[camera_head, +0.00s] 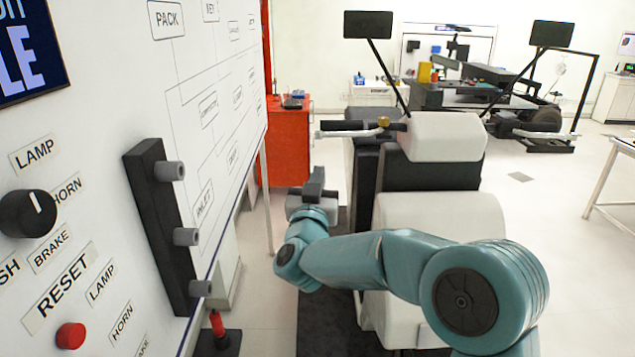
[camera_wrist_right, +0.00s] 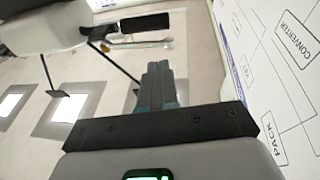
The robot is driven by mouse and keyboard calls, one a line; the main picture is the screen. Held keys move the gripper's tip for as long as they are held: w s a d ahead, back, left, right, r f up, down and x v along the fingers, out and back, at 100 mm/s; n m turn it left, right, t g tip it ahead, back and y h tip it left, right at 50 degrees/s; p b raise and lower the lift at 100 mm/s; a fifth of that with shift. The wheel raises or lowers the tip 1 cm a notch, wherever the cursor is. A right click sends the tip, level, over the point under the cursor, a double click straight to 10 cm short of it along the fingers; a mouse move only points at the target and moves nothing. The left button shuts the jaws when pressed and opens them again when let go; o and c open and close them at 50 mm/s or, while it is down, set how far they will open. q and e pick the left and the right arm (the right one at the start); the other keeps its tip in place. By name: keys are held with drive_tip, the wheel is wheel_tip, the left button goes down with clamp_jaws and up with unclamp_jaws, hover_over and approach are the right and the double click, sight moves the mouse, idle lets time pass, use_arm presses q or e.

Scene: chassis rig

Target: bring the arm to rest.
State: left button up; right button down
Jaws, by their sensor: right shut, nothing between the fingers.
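My right arm (camera_head: 345,262) is teal and reaches in from the lower right of the head view, bent at the elbow. Its gripper (camera_head: 314,182) points up and away, between the white panel and the white and black vehicle body. In the right wrist view the dark fingers (camera_wrist_right: 159,82) are pressed together with nothing between them. The gripper touches nothing that I can see. My left gripper is not in either view.
The white panel (camera_head: 215,85) on the left carries a black knob (camera_head: 27,214), a red button (camera_head: 70,335) and a black bar with grey pegs (camera_head: 160,225). A red cabinet (camera_head: 285,145) stands behind.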

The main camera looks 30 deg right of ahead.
wheel_tip(320, 180, down, 18)
drive_tip(key=w+a+n+g+y, duration=0.1)
drive_tip(key=a+n+y, duration=0.1)
drive_tip(key=n+y, duration=0.2)
drive_tip(key=s+a+f+n+g+y, duration=0.2)
drive_tip(key=s+a+f+y, duration=0.15)
drive_tip(key=f, duration=0.65)
drive_tip(key=s+a+f+n+g+y, duration=0.1)
drive_tip(key=s+a+f+g+y, duration=0.2)
drive_tip(key=f, duration=0.6)
drive_tip(key=s+a+f+g+y, duration=0.4)
drive_tip(key=s+a+f, duration=0.6)
drive_tip(key=s+f, duration=0.3)
drive_tip(key=s+a+m+g+y, duration=0.1)
drive_tip(key=s+a+g+y, duration=0.2)
drive_tip(key=s, duration=1.1)
drive_tip(key=a+g, duration=0.2)
drive_tip(key=shift+f+g, duration=0.3)
drive_tip(key=shift+f, duration=0.1)
